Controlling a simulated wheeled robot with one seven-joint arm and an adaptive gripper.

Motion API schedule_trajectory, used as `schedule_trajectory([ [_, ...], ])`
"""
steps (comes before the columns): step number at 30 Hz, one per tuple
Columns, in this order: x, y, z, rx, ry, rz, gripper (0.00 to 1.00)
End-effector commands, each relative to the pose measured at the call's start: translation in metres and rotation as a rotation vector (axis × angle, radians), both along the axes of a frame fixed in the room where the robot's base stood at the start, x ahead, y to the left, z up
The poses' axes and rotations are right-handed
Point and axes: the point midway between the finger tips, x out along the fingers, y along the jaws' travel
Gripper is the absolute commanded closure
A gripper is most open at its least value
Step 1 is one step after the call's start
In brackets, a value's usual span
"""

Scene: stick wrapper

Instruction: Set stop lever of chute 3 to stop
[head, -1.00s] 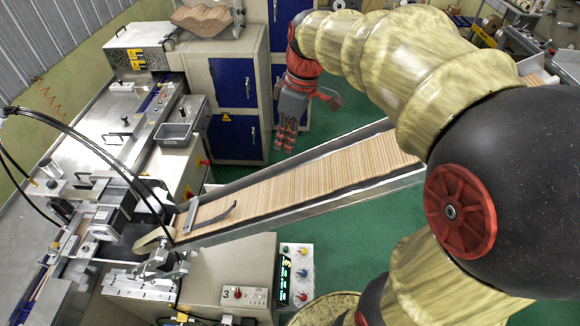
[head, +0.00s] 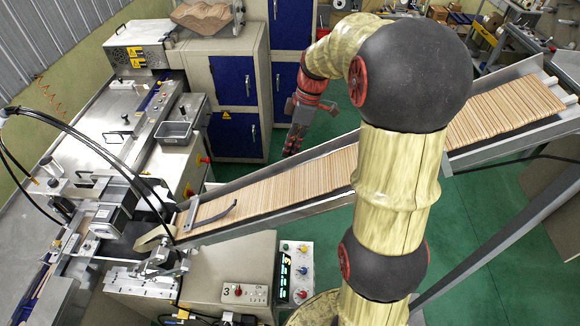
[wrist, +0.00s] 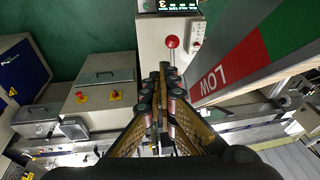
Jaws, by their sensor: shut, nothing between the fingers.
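In the wrist view a lever with a red ball (wrist: 171,43) on a thin stem stands out from a pale box. A display reading 3 (wrist: 165,5) is on that box. My gripper (wrist: 164,72) is shut and empty, its fingertips appearing just below the ball; the gap in depth cannot be told. In the head view my gripper (head: 295,138) hangs pointing down behind the stick-filled chute (head: 290,184). A cabinet marked 3 (head: 226,291) and a display panel (head: 286,278) stand in front of the chute. The lever's setting is unclear.
A red strip marked LOW (wrist: 215,80) runs close to the right of my fingers. Blue-doored cabinets (head: 236,82) stand behind my gripper. A long machine bench (head: 110,110) fills the left. Green floor (head: 500,220) is clear at the right.

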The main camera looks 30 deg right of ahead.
Motion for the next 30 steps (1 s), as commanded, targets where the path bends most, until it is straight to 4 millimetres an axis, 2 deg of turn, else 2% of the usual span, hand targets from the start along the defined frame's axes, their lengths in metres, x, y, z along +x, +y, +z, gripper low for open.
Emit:
schedule_trajectory([
  [6,-0.007,0.009,-0.036,0.002,0.004,-0.001,1.0],
  [12,-0.014,0.011,-0.055,0.0,0.003,-0.001,1.0],
  [30,-0.017,0.011,-0.065,0.018,-0.011,-0.004,1.0],
])
